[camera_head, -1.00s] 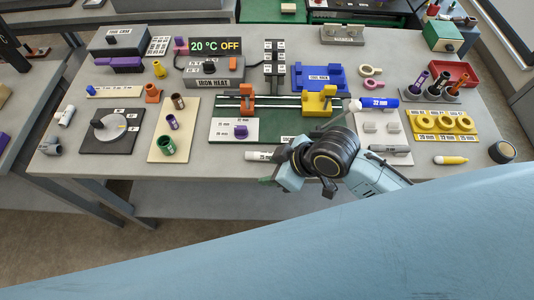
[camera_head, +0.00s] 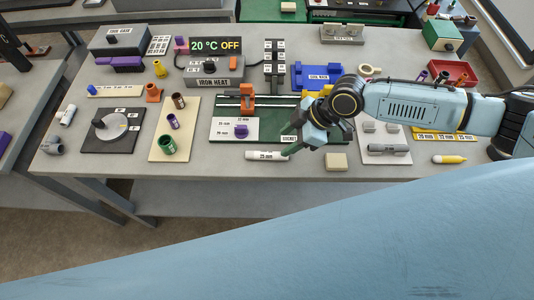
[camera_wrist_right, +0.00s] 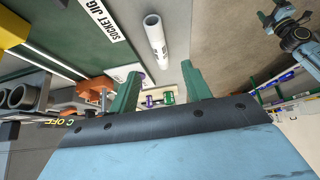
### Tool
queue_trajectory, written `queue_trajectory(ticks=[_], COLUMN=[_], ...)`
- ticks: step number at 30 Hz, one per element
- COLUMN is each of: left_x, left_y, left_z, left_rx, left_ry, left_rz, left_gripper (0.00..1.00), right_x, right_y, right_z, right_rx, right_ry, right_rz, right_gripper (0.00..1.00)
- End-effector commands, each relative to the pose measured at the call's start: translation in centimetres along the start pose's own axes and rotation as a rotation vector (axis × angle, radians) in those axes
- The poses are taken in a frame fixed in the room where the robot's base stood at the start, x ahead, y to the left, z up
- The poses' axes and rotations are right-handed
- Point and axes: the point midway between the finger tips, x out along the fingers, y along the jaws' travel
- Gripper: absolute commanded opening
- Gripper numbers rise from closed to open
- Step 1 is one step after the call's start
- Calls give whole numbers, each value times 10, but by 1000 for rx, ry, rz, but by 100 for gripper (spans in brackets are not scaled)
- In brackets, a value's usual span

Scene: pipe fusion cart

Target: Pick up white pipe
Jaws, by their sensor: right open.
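The white pipe (camera_head: 266,155), with a dark size label, lies near the table's front edge in the head view. It also shows in the right wrist view (camera_wrist_right: 156,40), ahead of the fingers. My right gripper (camera_head: 292,148) is open and empty, with its green fingers close to the pipe's right end. In the right wrist view its two fingers (camera_wrist_right: 161,80) stand apart, with the pipe in line with the gap. I cannot tell the height between them. What looks like my left gripper (camera_wrist_right: 272,18) shows small at the upper right of the wrist view; its jaws are unclear.
The green socket jig board (camera_head: 270,138) lies behind the pipe. A cream block (camera_head: 336,161) and a grey-and-white fitting plate (camera_head: 385,158) are to the right. A beige board (camera_head: 172,130) with coloured fittings stands left. Another whitish pipe (camera_head: 66,115) lies far left.

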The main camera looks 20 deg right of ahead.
Motion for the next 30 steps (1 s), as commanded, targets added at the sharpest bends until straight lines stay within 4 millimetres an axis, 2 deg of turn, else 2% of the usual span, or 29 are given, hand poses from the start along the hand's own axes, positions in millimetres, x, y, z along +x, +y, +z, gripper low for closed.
queue_trajectory(ticks=[3,11,19,29,30], left_x=[0,-2,-4,-4,-4], left_y=[0,0,1,1,1], left_z=[0,0,0,0,0], left_rx=[0,0,1,1,1], left_ry=[-1,-1,-1,-1,-1], left_rz=[0,1,1,1,1], left_gripper=[75,75,75,75,75], right_x=[20,39,76,83,83], right_y=[0,0,0,0,0], right_z=[0,0,1,1,1], right_rx=[0,0,0,0,0], right_ry=[0,-1,-1,-1,-1], right_rz=[-1,-1,-1,0,0], right_gripper=[48,48,48,48,43])
